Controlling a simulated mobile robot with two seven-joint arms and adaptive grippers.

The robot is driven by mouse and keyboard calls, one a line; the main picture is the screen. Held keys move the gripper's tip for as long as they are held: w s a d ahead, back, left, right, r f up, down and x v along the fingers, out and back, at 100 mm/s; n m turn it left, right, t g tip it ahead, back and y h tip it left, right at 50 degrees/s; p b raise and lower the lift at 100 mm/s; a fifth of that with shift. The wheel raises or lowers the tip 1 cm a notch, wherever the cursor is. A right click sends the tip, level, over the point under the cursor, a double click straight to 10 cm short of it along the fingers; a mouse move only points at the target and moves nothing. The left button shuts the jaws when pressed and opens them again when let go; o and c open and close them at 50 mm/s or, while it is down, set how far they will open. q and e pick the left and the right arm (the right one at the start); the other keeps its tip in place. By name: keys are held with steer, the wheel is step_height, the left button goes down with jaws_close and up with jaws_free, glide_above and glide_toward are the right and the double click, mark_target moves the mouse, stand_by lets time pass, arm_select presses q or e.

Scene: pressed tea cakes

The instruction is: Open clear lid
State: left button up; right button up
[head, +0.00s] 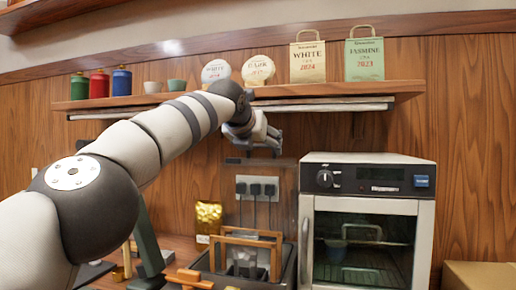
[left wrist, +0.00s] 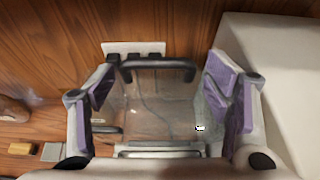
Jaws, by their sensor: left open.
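The clear lid (head: 285,205) is a see-through panel that appears raised, standing at the back of a dark box (head: 287,276) left of the oven. A dark handle bar (head: 252,161) runs along its top edge. In the left wrist view, the clear lid (left wrist: 160,105) and its black handle (left wrist: 158,65) lie between my fingers. My left gripper (head: 266,140) is open just above the handle; it also shows with purple-padded fingers spread in the left wrist view (left wrist: 160,90). I cannot tell whether a finger touches the lid. My right gripper is out of view.
A white oven (head: 425,230) stands close on the right. A shelf (head: 340,90) with cups, canisters and tea packages hangs above my gripper. A wooden rack (head: 247,240) sits in the box. A gold bag (head: 208,218) and a wall outlet (head: 257,187) are behind.

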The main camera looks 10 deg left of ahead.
arm_select(q)
steer(key=shift+s+d+r, duration=0.1)
steer(key=shift+f, duration=0.2)
steer(key=shift+s+r, duration=0.1)
steer(key=shift+r, duration=0.1)
steer(key=v, duration=1.1)
steer(key=shift+s, duration=0.35)
steer(key=shift+r, duration=0.15)
